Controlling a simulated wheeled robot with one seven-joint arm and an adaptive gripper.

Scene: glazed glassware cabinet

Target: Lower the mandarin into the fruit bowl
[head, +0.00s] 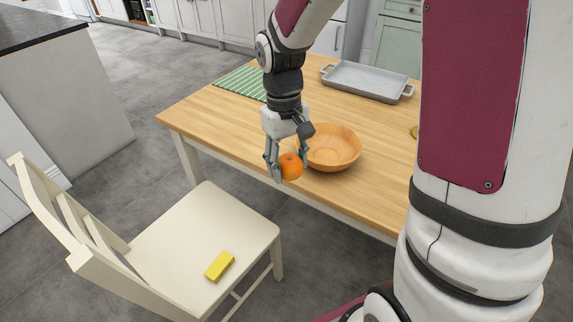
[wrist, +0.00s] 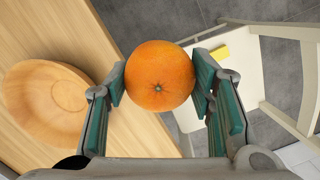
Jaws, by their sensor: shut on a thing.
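The mandarin (head: 290,167) is round and orange. My gripper (head: 286,170) is shut on it, with a finger on either side. In the wrist view the mandarin (wrist: 159,76) sits between the green finger pads. The fruit bowl (head: 336,148) is wide, round and light wood, and stands on the table just right of my gripper in the head view. The bowl looks empty where its inside shows; its left side is partly hidden by my gripper. In the wrist view the bowl (wrist: 45,108) lies to the left of the mandarin, which appears over the table's edge, outside the bowl.
The wooden table (head: 215,112) carries a green striped mat (head: 240,83) and a grey tray (head: 367,82) toward the back. A cream chair (head: 190,240) stands at the near left, with a yellow block (head: 219,266) on its seat. A small yellowish thing (head: 414,132) is partly hidden by my arm.

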